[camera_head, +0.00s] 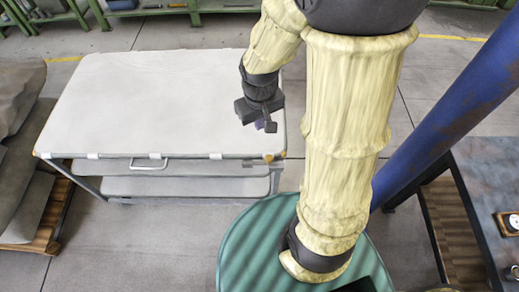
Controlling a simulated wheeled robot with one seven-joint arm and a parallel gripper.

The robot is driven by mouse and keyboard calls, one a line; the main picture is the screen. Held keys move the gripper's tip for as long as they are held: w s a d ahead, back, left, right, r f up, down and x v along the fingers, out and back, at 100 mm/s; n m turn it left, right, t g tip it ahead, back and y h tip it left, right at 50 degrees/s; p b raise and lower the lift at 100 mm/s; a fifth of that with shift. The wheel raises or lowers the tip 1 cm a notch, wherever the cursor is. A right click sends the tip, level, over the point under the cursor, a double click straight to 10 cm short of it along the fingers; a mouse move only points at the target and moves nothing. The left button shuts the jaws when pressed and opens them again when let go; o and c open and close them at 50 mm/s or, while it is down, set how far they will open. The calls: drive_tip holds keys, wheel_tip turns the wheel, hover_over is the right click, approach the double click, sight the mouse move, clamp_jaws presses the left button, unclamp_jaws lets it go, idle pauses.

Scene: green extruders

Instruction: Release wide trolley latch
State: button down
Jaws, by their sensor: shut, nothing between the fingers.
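The wide trolley (150,90) has a pale grey flat top and lower shelves, and stands left of my arm. A metal handle (149,164) sits at its near edge, with small pale clips along that edge. A small brownish fitting (268,157) shows at its near right corner; I cannot tell whether this is the latch. My gripper (266,125) is dark with a purplish patch at its tip. It appears over the right part of the trolley top, shut and empty. Its height above the top is hard to judge.
A blue pillar (450,105) slants up on the right, beside a dark table (490,190). Grey sacks (22,130) lie on a wooden pallet (52,215) at the left. Green benches (150,12) stand at the back. Grey floor is clear in front of the trolley.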

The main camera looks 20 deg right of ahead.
drive_tip(key=w+a+f+n+g+h, duration=0.2)
drive_tip(key=w+a+f+n+g, duration=0.1)
drive_tip(key=w+f+n, duration=0.4)
drive_tip(key=w+f+g, duration=0.1)
drive_tip(key=w+f, duration=0.2)
drive_tip(key=f, duration=0.4)
drive_tip(key=shift+w+f, duration=0.35)
drive_tip(key=p, duration=0.2)
approach(259, 161)
drive_tip(key=shift+w+a+f, duration=0.1)
drive_tip(key=shift+w+f, duration=0.25)
drive_tip(key=shift+f, duration=0.25)
drive_tip(key=shift+w+f, duration=0.4)
drive_tip(key=shift+f, duration=0.15)
drive_tip(key=shift+s+d+f+p, duration=0.2)
drive_tip(key=shift+s+d+f, duration=0.05)
drive_tip(key=shift+s+d, duration=0.35)
drive_tip(key=shift+s+d+f+p, duration=0.2)
drive_tip(key=shift+s+d, duration=0.35)
drive_tip(key=shift+s+d+f, duration=0.15)
drive_tip(key=shift+s+d, duration=0.1)
drive_tip(key=shift+d, duration=0.05)
drive_tip(key=shift+d, duration=0.1)
